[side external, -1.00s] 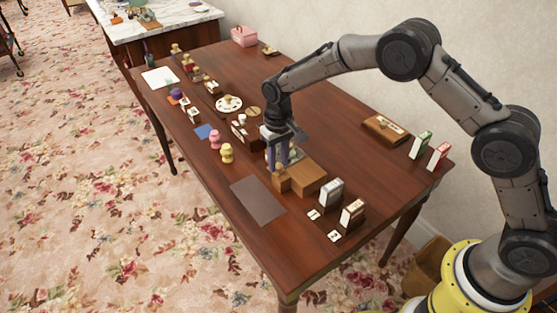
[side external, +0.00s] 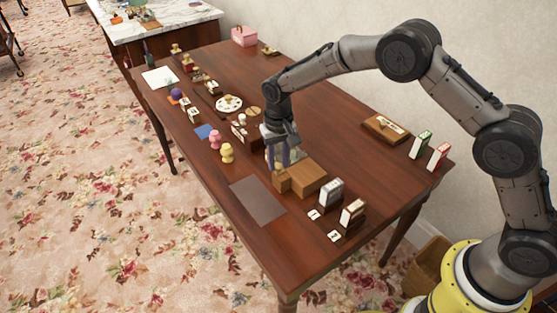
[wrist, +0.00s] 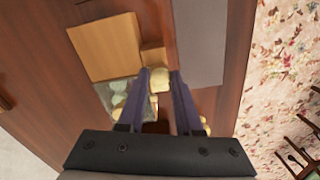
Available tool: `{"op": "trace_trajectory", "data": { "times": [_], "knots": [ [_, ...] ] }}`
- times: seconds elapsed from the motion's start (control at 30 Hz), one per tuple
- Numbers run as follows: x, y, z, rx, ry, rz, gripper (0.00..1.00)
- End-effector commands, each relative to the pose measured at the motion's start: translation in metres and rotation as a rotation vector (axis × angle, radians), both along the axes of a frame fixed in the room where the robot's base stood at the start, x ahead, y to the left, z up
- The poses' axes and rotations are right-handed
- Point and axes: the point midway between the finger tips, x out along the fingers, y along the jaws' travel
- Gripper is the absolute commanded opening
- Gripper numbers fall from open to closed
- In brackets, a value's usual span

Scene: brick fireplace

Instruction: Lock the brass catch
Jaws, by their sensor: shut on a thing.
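My gripper (wrist: 160,79) points down and is shut on a small pale brass-coloured piece (wrist: 159,82), seen between the fingertips in the wrist view. It looks like the brass catch, but its shape and how far it is turned are hidden by the fingers. It sits right against a small wooden block (wrist: 153,54). A larger wooden box (wrist: 105,46) stands beside that block. In the side view my gripper (side external: 280,164) is just behind the small block (side external: 282,181) and the box (side external: 308,179), and the catch cannot be made out.
A dark flat mat (side external: 257,200) lies in front of the blocks. A grey-green panel (wrist: 120,92) with pale shapes is close to one finger. Card boxes (side external: 331,191) stand to the right.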

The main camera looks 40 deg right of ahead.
Motion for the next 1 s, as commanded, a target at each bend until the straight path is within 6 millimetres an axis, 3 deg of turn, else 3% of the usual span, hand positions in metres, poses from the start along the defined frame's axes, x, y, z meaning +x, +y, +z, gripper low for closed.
{"op": "trace_trajectory", "data": {
  "times": [0.03,0.17,0.57,0.77,1.0],
  "knots": [
    [0.001,0.000,0.002,0.002,-0.005,-0.002,0.39],
    [0.001,0.000,0.002,0.001,-0.003,-0.002,0.62],
    [0.001,0.000,0.007,0.001,-0.003,0.000,0.64],
    [0.002,0.000,0.038,0.002,-0.007,0.000,0.64],
    [0.001,0.000,0.091,0.002,-0.007,-0.001,0.64]
  ]
}}
